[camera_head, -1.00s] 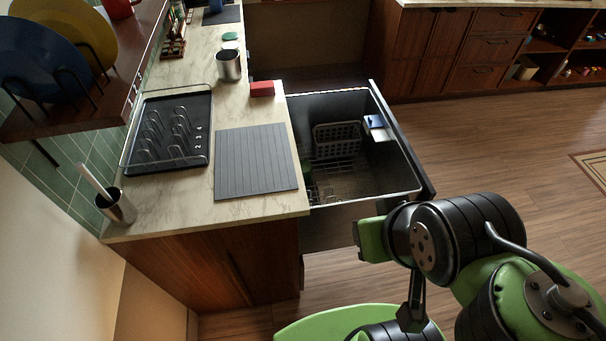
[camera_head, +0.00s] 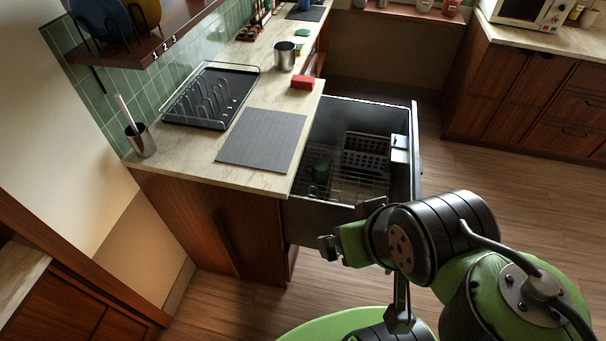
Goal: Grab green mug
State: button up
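My gripper (camera_head: 344,226) is in front of the drawer's near wall, apart from the mug and nearer to me. Its two dark fingers are spread, with nothing visible between them.
Floor to the right is clear.

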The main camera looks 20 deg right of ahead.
aim_at(319, 174)
jog(key=l+u, duration=0.85)
jog(key=l, duration=0.25)
jog(key=l+u, duration=0.4)
jog(key=k+l+u, duration=0.2)
jog(key=l+u, duration=0.2)
jog(key=l, duration=0.15)
jog(key=k+l+u, duration=0.25)
jog(key=l+u, duration=0.45)
jog(key=k+l+u, duration=0.25)
jog(key=l, duration=0.25)
jog(key=i+l, duration=0.05)
jog(key=i, duration=0.05)
